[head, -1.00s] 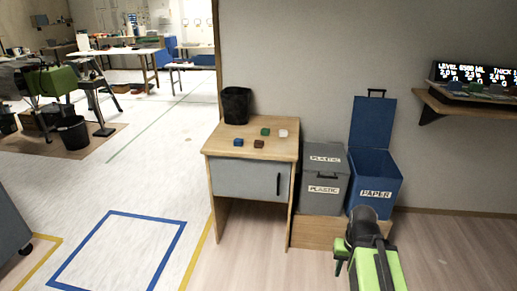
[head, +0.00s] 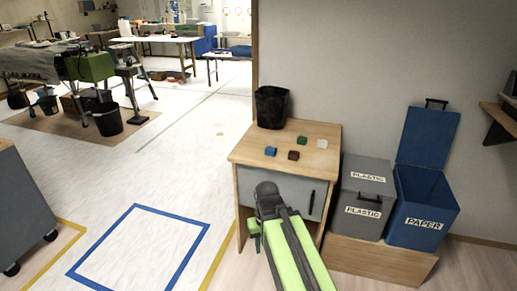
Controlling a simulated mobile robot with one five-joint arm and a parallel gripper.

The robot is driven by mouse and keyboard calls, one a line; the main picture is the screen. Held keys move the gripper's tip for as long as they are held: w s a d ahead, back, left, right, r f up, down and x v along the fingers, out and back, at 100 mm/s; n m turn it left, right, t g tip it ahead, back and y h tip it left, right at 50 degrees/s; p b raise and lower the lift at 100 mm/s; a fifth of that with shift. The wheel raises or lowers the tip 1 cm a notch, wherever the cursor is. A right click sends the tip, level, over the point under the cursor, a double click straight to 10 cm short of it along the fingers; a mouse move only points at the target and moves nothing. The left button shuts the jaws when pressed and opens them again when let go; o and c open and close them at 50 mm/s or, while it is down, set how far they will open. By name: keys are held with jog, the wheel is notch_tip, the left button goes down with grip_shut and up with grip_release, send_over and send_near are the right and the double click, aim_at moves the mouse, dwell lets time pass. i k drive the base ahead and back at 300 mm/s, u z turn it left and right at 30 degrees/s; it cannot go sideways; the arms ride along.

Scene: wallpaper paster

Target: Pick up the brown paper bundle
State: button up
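A small brown block-like thing (head: 293,155), which looks like the brown paper bundle, lies on the wooden top of a small cabinet (head: 255,153). A blue one (head: 270,151) lies to its left, a green one (head: 302,140) behind it and a white one (head: 322,143) to its right rear. My gripper (head: 267,192) is at the end of my green and grey arm, in front of the cabinet's grey drawer front and lower in the picture than the brown bundle. It appears apart from the bundle. Its fingers are too dark and small to tell whether they are open.
A black bin (head: 271,107) stands on the cabinet's back left. A grey plastic bin (head: 362,197) and an open blue paper bin (head: 424,207) stand on a wooden base to the right. A grey cart (head: 22,215) is at far left. Blue-taped floor between is clear.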

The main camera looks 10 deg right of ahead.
aim_at(293, 155)
jog(key=u, duration=0.4)
jog(key=i, duration=1.4)
jog(key=z, duration=0.1)
